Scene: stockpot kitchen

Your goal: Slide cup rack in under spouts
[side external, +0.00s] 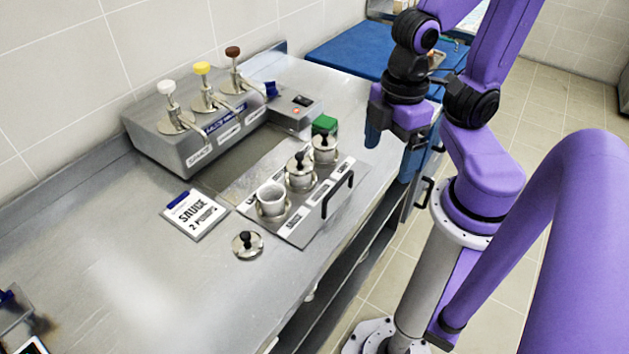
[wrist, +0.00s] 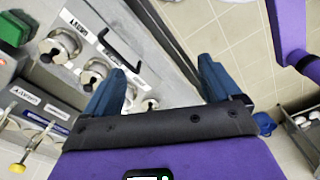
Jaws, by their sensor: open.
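The cup rack (side external: 318,206) is a metal tray with a black handle (side external: 337,194) on its front edge. It sits on the counter in front of the sauce dispenser (side external: 200,144), apart from it. My gripper (side external: 390,142) is open and empty, above and to the right of the rack. In the wrist view the rack handle (wrist: 120,46) lies beyond the left finger, outside the jaws (wrist: 158,82).
A loose lid (side external: 247,243) and a sauce sign (side external: 195,214) lie left of the rack. A green block (side external: 324,125) and a grey box with a red light (side external: 296,108) stand behind its right end. The counter strip between rack and dispenser looks clear.

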